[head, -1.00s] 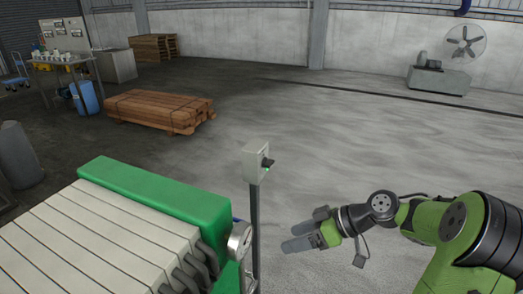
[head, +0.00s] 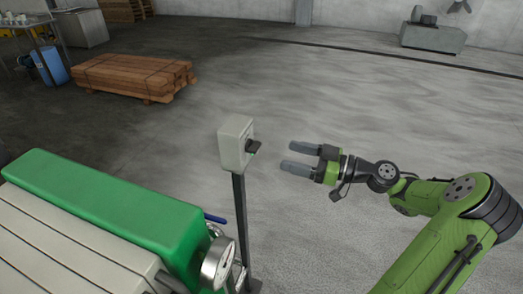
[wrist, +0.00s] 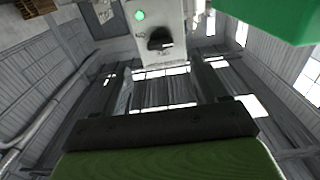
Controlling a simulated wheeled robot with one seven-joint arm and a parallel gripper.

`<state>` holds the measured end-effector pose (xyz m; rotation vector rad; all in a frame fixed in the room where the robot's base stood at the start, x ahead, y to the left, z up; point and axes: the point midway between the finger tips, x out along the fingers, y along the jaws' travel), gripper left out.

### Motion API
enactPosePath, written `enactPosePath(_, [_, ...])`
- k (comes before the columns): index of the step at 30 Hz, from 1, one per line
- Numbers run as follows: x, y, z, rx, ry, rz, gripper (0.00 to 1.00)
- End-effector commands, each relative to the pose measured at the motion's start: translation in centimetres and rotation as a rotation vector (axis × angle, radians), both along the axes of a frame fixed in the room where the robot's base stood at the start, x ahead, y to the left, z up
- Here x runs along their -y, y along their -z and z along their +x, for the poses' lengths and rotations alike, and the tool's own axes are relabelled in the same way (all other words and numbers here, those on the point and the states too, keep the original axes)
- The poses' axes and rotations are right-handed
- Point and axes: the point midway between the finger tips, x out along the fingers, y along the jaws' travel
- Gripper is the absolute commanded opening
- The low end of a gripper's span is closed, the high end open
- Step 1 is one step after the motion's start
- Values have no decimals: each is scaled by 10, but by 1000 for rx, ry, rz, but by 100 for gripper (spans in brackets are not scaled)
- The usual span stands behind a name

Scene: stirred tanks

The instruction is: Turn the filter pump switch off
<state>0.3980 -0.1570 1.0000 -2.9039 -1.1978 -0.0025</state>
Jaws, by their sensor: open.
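The filter pump switch is a pale grey box (head: 234,146) on a thin dark post, with a dark lever (head: 253,146) on its right face. In the wrist view the switch box (wrist: 152,50) is upper centre, with the black lever (wrist: 159,40) and a lit green lamp (wrist: 139,15). My gripper (head: 292,157) is to the right of the lever in the head view, apart from it, its fingers pointing left toward the box. The fingers are spread with nothing between them. In the wrist view the gripper (wrist: 163,90) faces the box.
A green and white filter press (head: 110,205) fills the lower left, with a round metal gauge-like part (head: 218,262) near the post. Stacked timber (head: 132,75) lies behind.

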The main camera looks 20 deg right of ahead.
Motion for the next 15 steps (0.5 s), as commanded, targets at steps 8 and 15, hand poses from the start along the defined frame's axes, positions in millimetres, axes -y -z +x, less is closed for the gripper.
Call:
enactPosePath(8, [-49, 2, 47, -1, -4, -1, 72])
enactPosePath(15, [-64, 1, 64, -1, 1, -1, 72])
